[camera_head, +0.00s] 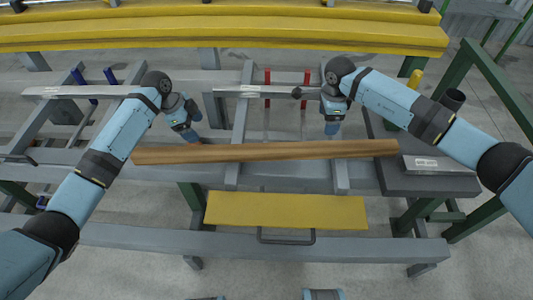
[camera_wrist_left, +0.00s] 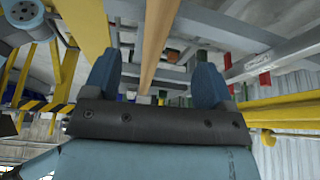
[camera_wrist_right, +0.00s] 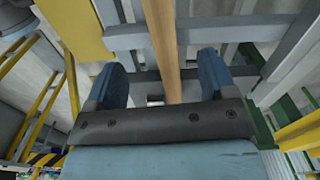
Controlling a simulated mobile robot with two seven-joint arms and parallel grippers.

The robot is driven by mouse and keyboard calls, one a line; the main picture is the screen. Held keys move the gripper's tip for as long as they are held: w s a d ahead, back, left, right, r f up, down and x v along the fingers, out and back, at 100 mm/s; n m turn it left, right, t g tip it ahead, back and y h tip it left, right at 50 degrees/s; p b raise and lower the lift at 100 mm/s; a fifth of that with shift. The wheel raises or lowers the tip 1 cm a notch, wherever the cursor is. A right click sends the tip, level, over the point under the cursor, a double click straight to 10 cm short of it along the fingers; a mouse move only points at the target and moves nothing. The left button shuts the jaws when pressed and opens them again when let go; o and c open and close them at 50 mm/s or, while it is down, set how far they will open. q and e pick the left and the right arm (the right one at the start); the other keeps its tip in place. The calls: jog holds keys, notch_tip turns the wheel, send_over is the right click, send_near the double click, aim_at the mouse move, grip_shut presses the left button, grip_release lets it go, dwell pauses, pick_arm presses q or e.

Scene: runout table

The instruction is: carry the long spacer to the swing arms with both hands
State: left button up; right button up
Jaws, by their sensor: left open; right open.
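The long spacer (camera_head: 265,152), a long brown wooden bar, lies left to right across the grey frame. My left gripper (camera_head: 193,137) is open over its left part, close to its far edge in the head view. My right gripper (camera_head: 332,130) is open over its right part. In the left wrist view the spacer (camera_wrist_left: 158,35) runs between the spread fingers (camera_wrist_left: 155,78). In the right wrist view the spacer (camera_wrist_right: 163,45) also lines up between the spread fingers (camera_wrist_right: 161,80). Neither gripper holds it. I cannot tell which parts are the swing arms.
Two red posts (camera_head: 267,76) and two blue posts (camera_head: 78,77) stand behind the spacer, near flat grey bars (camera_head: 250,91). A yellow beam (camera_head: 220,35) spans the back. A yellow panel (camera_head: 285,210) is in front. A dark plate (camera_head: 430,183) sits at right.

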aim_at(216, 149)
pick_arm(q)
jog(key=shift+f, duration=0.1)
pick_arm(e)
jog(key=shift+f, duration=0.1)
pick_arm(q)
jog(key=x, duration=1.3)
jog(key=shift+d+f, duration=0.2)
jog(key=shift+f, duration=0.1)
pick_arm(e)
notch_tip(216, 149, down, 14)
jog(key=shift+r, duration=0.15)
pick_arm(q)
grip_shut()
pick_arm(e)
grip_shut()
pick_arm(q)
jog(key=shift+r, duration=0.1)
pick_arm(e)
jog(key=shift+r, duration=0.1)
